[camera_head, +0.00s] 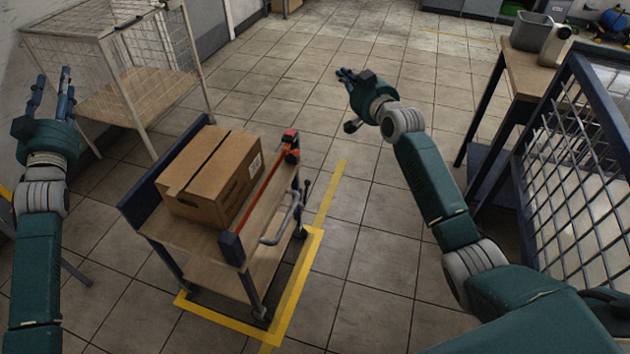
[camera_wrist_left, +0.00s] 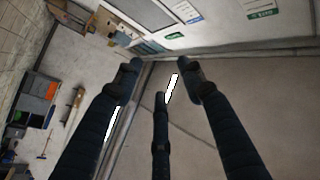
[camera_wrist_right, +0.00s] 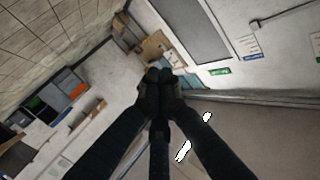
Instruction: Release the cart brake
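The cart (camera_head: 195,243) stands left of centre in the head view, with wooden shelves and dark blue ends. A red-orange bar (camera_head: 262,195) runs along its right side, with a red and black part (camera_head: 290,142) at its far end. A grey handle (camera_head: 281,225) and small dark levers (camera_head: 306,189) show at the right side; I cannot tell which part is the brake. My left gripper (camera_head: 53,88) is open and empty, left of the cart, fingers up. My right gripper (camera_head: 346,76) is shut and empty, beyond and right of the cart, touching nothing.
A cardboard box (camera_head: 210,178) sits on the cart. Yellow floor tape (camera_head: 290,300) borders the cart. A wire cage (camera_head: 110,75) stands behind left, a mesh fence (camera_head: 580,190) and a workbench (camera_head: 525,75) at right. The tiled floor between cart and workbench is clear.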

